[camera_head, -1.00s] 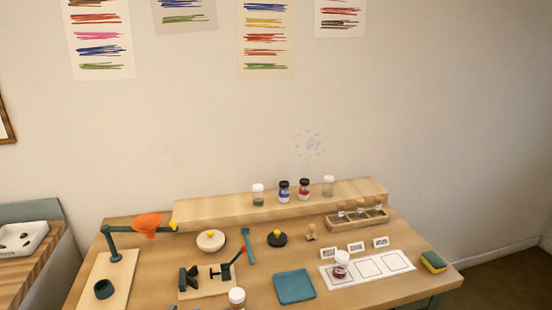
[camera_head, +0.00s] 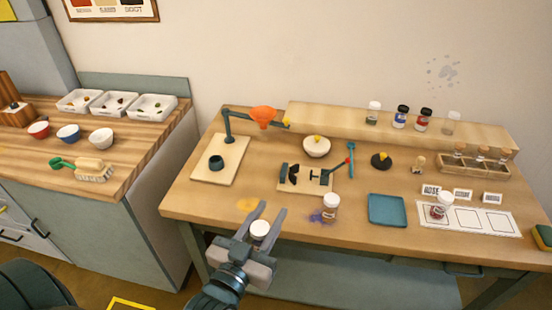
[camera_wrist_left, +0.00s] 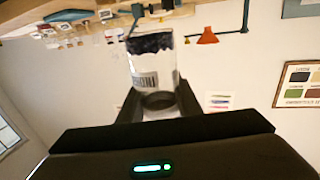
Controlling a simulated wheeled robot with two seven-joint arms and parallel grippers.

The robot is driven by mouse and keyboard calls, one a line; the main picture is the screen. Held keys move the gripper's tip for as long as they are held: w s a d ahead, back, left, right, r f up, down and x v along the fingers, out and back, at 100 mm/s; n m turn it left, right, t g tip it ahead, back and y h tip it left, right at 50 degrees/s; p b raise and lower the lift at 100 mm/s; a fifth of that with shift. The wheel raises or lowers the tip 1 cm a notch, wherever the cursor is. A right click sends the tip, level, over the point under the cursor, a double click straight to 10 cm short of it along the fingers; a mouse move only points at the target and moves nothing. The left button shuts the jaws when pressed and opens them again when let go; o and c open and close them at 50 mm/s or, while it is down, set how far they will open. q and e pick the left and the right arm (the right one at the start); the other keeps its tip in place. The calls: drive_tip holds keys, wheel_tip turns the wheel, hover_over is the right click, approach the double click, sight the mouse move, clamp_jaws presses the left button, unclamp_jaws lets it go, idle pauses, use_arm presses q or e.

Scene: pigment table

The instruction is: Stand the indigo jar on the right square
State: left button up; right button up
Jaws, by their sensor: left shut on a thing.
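My left gripper (camera_head: 262,226) is shut on a clear jar with a white lid (camera_head: 259,229), in front of the table's front edge. In the left wrist view this jar (camera_wrist_left: 155,62) appears inverted between the fingers, with blue-black contents; it looks like the indigo jar, though its label is hard to read. The white strip (camera_head: 472,232) with three outlined squares lies at the table's right. Its right square (camera_head: 502,222) and middle square (camera_head: 468,218) are bare. A jar with dark red contents (camera_head: 438,211) stands on the left square. My right gripper is not in view.
Another white-lidded jar (camera_head: 330,208) stands near the front edge by a purple stain. A teal tray (camera_head: 387,210) lies between it and the strip. Small cards (camera_head: 462,194) and a wooden rack (camera_head: 470,169) stand behind the strip. Several jars (camera_head: 400,117) stand on the shelf.

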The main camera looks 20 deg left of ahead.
use_arm(q)
drive_tip(key=shift+w, duration=0.15)
drive_tip(key=shift+w+d+h, duration=0.1)
drive_tip(key=shift+w+h, duration=0.15)
drive_tip(key=shift+h, duration=0.05)
drive_tip(key=w+a+r+m+h+p, duration=0.1)
drive_tip(key=w+m+h, duration=0.1)
drive_tip(key=w, duration=0.4)
drive_tip(key=w+a+r+m+g+h+p, duration=0.1)
drive_tip(key=w+m+h, duration=0.1)
drive_tip(key=w, duration=0.4)
drive_tip(key=shift+a+h, duration=0.3)
drive_tip(key=shift+h, duration=0.6)
drive_tip(key=shift+s+r, duration=0.1)
drive_tip(key=w+a+f, duration=0.2)
drive_tip(key=a+f, duration=0.5)
drive_tip(key=a, duration=0.4)
drive_tip(key=shift+a+p, duration=0.25)
drive_tip(key=shift+p, duration=0.2)
